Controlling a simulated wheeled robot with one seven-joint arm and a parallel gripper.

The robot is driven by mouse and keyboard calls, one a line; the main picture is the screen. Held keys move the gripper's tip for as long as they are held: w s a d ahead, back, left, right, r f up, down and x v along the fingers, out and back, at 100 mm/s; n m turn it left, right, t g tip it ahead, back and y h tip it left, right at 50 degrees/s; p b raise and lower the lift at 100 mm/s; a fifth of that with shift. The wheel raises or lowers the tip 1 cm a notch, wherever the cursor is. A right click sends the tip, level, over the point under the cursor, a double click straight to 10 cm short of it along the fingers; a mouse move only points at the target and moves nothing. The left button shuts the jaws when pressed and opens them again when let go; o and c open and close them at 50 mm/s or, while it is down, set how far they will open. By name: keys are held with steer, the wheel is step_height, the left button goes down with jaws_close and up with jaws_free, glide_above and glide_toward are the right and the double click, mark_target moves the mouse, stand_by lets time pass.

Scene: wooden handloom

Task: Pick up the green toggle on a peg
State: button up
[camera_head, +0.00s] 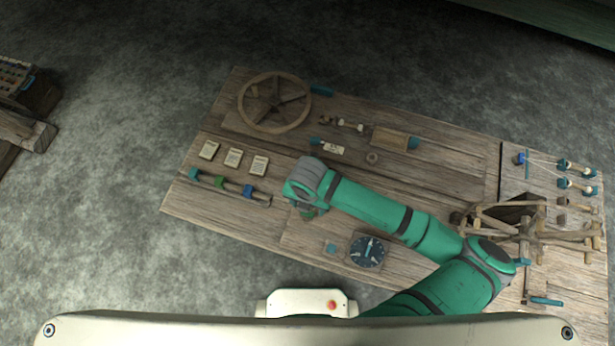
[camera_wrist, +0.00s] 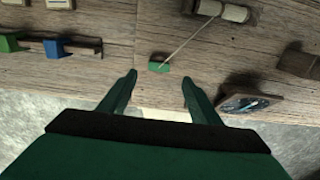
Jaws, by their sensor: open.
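A small green block (camera_wrist: 159,66) lies on the wooden board in the wrist view, with a thin pale cord or rod running from it up to a wooden spool (camera_wrist: 234,13); it looks like the green toggle. My gripper (camera_wrist: 159,77) is open and empty, and the block appears between and just beyond its fingertips. I cannot tell the height of the fingers above the board. In the head view my gripper (camera_head: 308,212) is over the lower middle of the board, and my wrist largely hides that spot.
A wooden wheel (camera_head: 274,102) and three cards (camera_head: 233,158) lie farther back.

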steer(key=shift+w+f, duration=0.2)
steer(key=shift+f, duration=3.65)
steer(key=shift+c, duration=0.6)
steer(key=shift+a, duration=0.1)
steer(key=c, duration=1)
